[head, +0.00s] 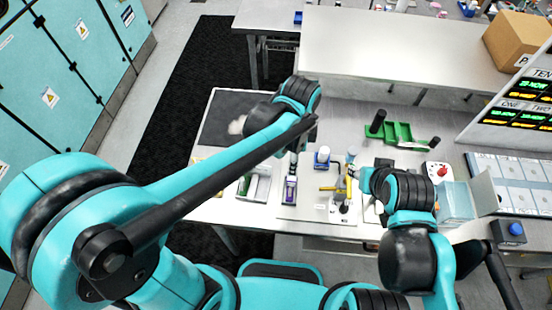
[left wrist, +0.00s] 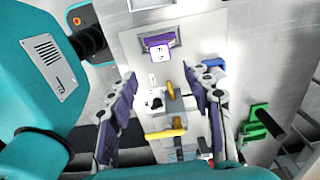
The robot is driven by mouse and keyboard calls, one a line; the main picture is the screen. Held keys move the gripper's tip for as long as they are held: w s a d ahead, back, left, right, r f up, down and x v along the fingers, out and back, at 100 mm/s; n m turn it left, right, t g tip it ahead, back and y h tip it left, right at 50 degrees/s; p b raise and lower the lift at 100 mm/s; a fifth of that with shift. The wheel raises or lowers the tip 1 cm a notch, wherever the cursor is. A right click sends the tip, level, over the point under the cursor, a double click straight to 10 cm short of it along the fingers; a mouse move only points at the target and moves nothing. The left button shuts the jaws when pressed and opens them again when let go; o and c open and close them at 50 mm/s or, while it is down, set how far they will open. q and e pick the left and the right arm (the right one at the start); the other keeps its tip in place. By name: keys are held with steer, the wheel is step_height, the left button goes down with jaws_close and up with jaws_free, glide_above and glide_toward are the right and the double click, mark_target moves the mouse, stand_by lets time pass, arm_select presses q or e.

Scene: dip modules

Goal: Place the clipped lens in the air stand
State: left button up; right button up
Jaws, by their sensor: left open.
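On the white plate (left wrist: 207,28) there is a purple holder with a white-labelled block (left wrist: 159,52); the purple part also shows in the head view (head: 290,190). Yellow clip-like parts (head: 331,188) stand right of it, and a yellow bar shows in the left wrist view (left wrist: 165,133). I cannot tell which part is the clipped lens or which is the air stand. My left gripper (left wrist: 164,88) is open, its purple-padded fingers spread above the plate with nothing clearly between them. My right gripper (head: 355,172) is close to the yellow parts; its fingertips are too small to read.
A green tray (head: 398,135) lies at the back right of the bench, with black-handled things by it. A white-capped blue bottle (head: 323,157) stands behind the yellow parts. A dark mat (head: 215,125) lies left.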

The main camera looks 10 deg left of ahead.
arm_select(q)
steer(key=s+a+r+n+t, duration=0.2)
steer(key=a+n+t, duration=0.1)
steer(key=a+n, duration=0.6)
steer(key=s+a+r+n+t, duration=0.3)
steer(key=a+n+t, duration=0.1)
steer(key=a+n, duration=0.5)
steer(key=shift+r, duration=0.15)
steer(key=shift+s+d, duration=0.1)
